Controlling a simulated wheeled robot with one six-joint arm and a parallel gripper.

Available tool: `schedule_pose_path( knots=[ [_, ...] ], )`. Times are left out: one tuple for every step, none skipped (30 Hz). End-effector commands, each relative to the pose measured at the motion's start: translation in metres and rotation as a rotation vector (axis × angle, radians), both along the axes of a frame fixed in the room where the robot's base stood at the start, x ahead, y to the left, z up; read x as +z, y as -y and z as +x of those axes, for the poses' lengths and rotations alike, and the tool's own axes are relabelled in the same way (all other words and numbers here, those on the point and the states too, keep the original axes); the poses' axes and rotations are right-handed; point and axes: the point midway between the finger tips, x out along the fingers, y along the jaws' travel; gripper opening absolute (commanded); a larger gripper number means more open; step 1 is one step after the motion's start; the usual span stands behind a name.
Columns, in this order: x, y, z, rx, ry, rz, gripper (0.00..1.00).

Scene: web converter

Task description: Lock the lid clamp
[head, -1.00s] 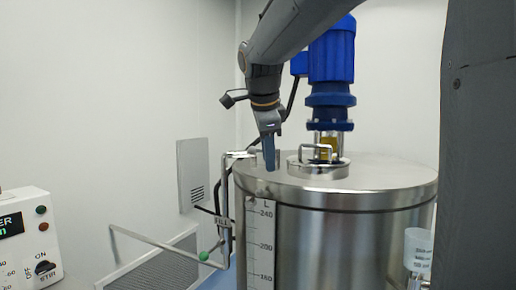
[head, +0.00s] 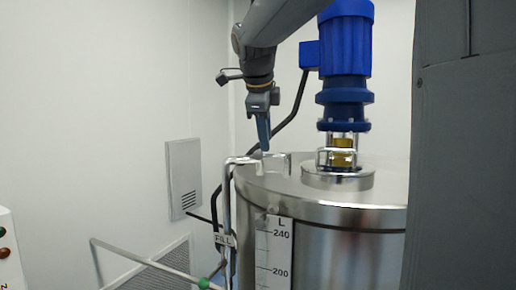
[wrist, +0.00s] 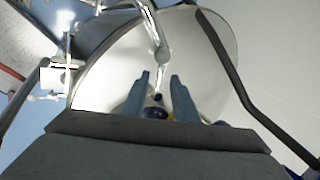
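The steel tank's round lid (head: 310,195) is in the head view, and its pale disc fills much of the wrist view (wrist: 105,62). My gripper (head: 265,149) points down over the lid's left part in the head view. In the wrist view, my gripper (wrist: 160,77) has two blue fingers apart, with a visible gap. A thin silver rod (wrist: 161,75) with a dark tip shows in line with that gap; I cannot tell whether it is the clamp's lever. No contact is visible. A small silver fitting (head: 279,157) is beside the fingertips in the head view; the clamp's state is unclear.
A blue motor (head: 345,55) stands on the lid to the right of my gripper. A bent fill pipe (head: 228,185) rises at the tank's left side. A dark hose (head: 295,112) runs behind my gripper and crosses the right of the wrist view (wrist: 225,65).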

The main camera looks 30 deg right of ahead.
Motion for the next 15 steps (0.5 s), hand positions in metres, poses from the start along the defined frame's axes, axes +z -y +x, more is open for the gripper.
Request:
schedule_pose_path(
  knots=[
    [-0.007,0.004,0.003,-0.002,-0.004,0.001,0.26],
    [-0.011,0.006,0.005,-0.002,-0.004,0.001,0.26],
    [-0.016,0.008,0.007,-0.002,-0.004,0.0,0.26],
    [-0.019,0.01,0.009,-0.002,-0.004,0.001,0.26],
    [-0.023,0.011,0.011,-0.002,-0.003,0.001,0.26],
    [-0.027,0.013,0.013,-0.002,-0.003,0.001,0.26],
    [-0.03,0.014,0.015,-0.002,-0.003,0.001,0.26],
    [-0.032,0.015,0.016,-0.001,-0.002,0.001,0.26],
    [-0.035,0.016,0.018,-0.001,-0.002,0.001,0.26],
    [-0.036,0.016,0.018,-0.001,-0.002,0.001,0.26],
    [-0.038,0.016,0.019,0.001,-0.001,0.0,0.26],
    [-0.039,0.017,0.02,0.001,-0.001,0.0,0.26],
    [-0.04,0.017,0.02,0.001,0.0,0.0,0.26],
    [-0.04,0.017,0.021,0.001,0.0,0.0,0.26],
    [-0.041,0.017,0.021,0.002,0.0,0.0,0.26]
  ],
)
